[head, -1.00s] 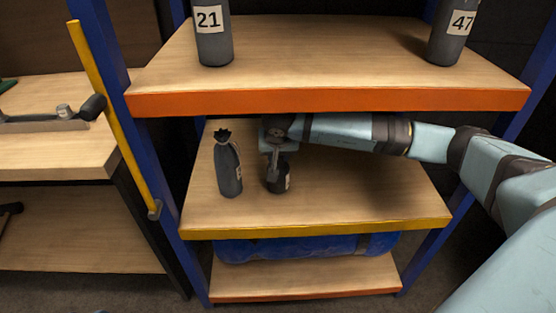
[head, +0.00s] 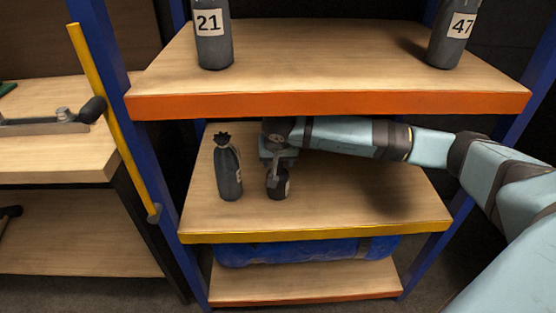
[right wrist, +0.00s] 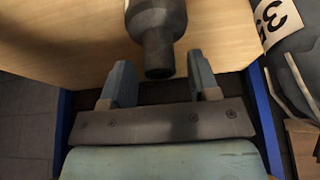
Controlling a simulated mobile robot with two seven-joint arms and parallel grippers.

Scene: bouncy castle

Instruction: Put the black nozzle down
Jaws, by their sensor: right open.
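In the right wrist view, the nozzle (right wrist: 157,30) has a wide body and a narrower neck that points at the gripper. My right gripper (head: 277,168) reaches in from the right, just over the nozzle. In the right wrist view its two fingers (right wrist: 162,82) are apart, with the neck between them and a gap on each side. My left gripper is out of view.
A dark tied bag (head: 228,172) with a label stands close left of the nozzle. The upper shelf (head: 330,103) lies just above my right arm and holds bottles numbered 21 (head: 213,45) and 47 (head: 450,40). Blue posts (head: 125,110) frame the rack. The middle shelf's front is clear.

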